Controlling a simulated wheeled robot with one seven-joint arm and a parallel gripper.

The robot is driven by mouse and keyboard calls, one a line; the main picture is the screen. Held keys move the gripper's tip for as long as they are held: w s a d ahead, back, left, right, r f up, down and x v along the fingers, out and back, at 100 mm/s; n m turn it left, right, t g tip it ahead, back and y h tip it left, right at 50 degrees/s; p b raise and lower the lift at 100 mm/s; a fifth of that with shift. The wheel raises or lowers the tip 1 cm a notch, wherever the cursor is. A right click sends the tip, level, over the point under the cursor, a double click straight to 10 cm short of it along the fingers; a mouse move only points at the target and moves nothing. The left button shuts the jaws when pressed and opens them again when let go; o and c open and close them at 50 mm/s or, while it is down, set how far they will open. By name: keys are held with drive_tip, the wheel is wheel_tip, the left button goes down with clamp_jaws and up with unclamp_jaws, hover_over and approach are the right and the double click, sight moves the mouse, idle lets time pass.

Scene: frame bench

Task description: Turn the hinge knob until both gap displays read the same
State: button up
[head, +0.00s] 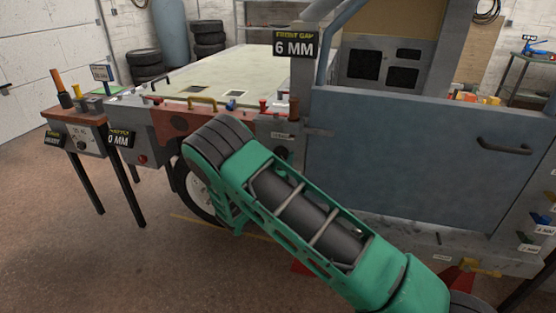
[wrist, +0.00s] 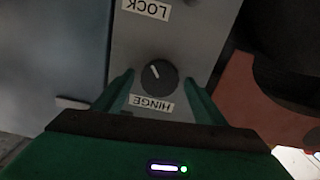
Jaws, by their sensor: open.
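The hinge knob (wrist: 159,75) is a dark round knob with a white pointer mark, on a grey plate above an upside-down HINGE label (wrist: 151,104) in the wrist view. My gripper (wrist: 160,80) is open, with one green finger on each side of the knob and a visible gap to it. I cannot tell how deep the fingers reach. The front gap display (head: 296,45) reads 6 MM. Another display (head: 119,139), partly covered at its left, shows 0 MM; its heading is unclear.
A second label, LOCK (wrist: 146,9), is above the knob in the wrist view. A blue-grey door (head: 400,160) with a dark handle fills the right. A control box (head: 88,137) on legs stands at left. Open floor (head: 80,250) lies at front left.

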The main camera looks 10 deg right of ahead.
drive_tip(key=shift+c, duration=0.6)
drive_tip(key=c, duration=1)
drive_tip(key=shift+o, duration=0.4)
drive_tip(key=shift+n, duration=0.3)
drive_tip(key=n, duration=0.4)
drive_tip(key=shift+a, duration=0.1)
drive_tip(key=shift+a+f+n, duration=0.1)
drive_tip(key=shift+n, duration=1.7)
